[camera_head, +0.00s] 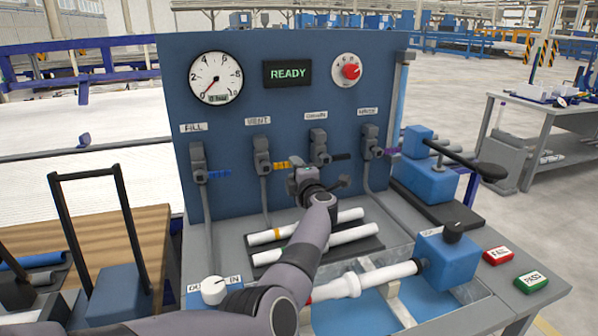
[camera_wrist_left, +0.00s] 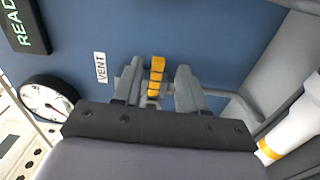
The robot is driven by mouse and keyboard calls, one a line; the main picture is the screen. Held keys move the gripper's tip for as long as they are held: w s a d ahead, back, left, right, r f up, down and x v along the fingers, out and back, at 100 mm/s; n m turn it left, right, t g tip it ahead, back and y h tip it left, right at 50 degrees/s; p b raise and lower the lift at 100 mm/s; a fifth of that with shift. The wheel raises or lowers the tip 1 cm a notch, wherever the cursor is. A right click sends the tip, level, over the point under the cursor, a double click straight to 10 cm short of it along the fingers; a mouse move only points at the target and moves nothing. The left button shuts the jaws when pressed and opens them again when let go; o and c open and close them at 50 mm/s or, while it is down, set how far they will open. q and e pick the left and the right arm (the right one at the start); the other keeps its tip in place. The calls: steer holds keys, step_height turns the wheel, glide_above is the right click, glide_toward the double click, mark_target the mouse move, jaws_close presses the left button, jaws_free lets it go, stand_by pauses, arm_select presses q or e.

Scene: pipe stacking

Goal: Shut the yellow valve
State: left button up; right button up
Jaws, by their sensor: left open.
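The yellow valve (camera_head: 262,157) is under the VENT label on the blue panel. Its yellow handle (camera_head: 279,166) points right, towards my gripper. My left gripper (camera_head: 294,172) is in front of the panel at the handle's free end. The handle is nearer the left finger there. I cannot tell whether they touch. The valve body is mostly hidden in that view. My right gripper is out of view.
The blue-handled FILL valve (camera_head: 199,164) is to the left. A black-handled valve (camera_head: 320,147) is close right of my gripper, and a purple-handled valve (camera_head: 371,144) is further right. Pipes (camera_head: 345,235) lie below on a dark rack. The display (camera_head: 287,73) reads READY.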

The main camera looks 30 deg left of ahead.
arm_select(q)
steer(key=shift+p+v, duration=0.3)
steer(key=shift+v, duration=1.35)
